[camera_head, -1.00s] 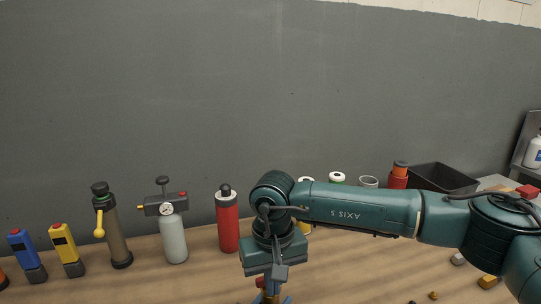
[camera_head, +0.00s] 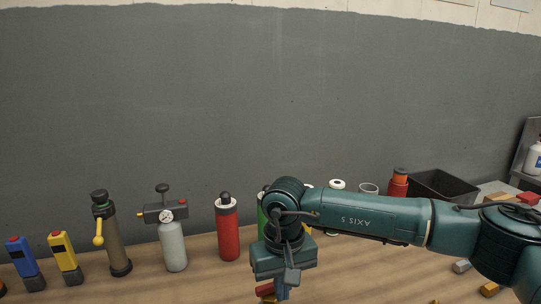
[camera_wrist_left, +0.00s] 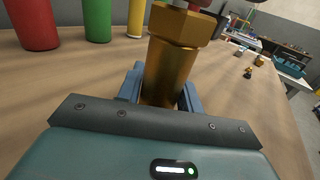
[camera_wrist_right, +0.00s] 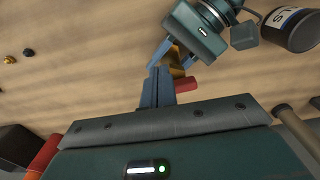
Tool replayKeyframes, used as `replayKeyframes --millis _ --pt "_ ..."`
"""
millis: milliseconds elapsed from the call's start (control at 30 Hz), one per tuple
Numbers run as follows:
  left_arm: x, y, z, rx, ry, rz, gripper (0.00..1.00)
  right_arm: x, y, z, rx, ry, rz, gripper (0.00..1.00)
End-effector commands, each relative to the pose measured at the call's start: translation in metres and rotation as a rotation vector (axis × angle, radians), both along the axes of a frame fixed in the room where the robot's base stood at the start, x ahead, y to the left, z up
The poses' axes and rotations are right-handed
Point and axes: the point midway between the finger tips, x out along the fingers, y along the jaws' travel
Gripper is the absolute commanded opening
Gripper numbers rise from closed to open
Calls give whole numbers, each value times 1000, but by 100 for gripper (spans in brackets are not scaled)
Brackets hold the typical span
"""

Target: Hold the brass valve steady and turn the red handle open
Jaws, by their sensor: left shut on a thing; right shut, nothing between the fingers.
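The brass valve (camera_wrist_left: 168,72) stands upright between the fingers of my left gripper (camera_wrist_left: 162,98), which is shut on its body. The valve's lower end is hidden in that view. In the right wrist view the valve (camera_wrist_right: 177,62) shows in front of the left gripper's housing, with the red handle (camera_wrist_right: 187,85) sticking out from it. My right gripper (camera_wrist_right: 158,88) is shut and empty, its fingers right beside the handle; I cannot tell if they touch. In the head view the red handle (camera_head: 265,290) shows just left of the right gripper (camera_head: 282,292).
A red cylinder (camera_head: 228,232), a grey bottle with a gauge (camera_head: 173,245) and a dark cylinder with a yellow lever (camera_head: 114,245) stand left along the wall. A black bin (camera_head: 440,187) is at the back right. Small brass pieces (camera_wrist_right: 9,60) lie on the table.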

Motion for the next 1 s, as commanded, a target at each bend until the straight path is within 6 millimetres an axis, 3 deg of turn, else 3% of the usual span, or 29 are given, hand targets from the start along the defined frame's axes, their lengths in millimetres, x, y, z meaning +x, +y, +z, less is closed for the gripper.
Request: replayKeyframes --millis 433,1000 --pt "0 0 0 1 1 -1 2 -6 -5 2 0 -1 0 0" --pt "0 0 0 1 1 -1 2 -6 -5 59 0 -1 0 0"
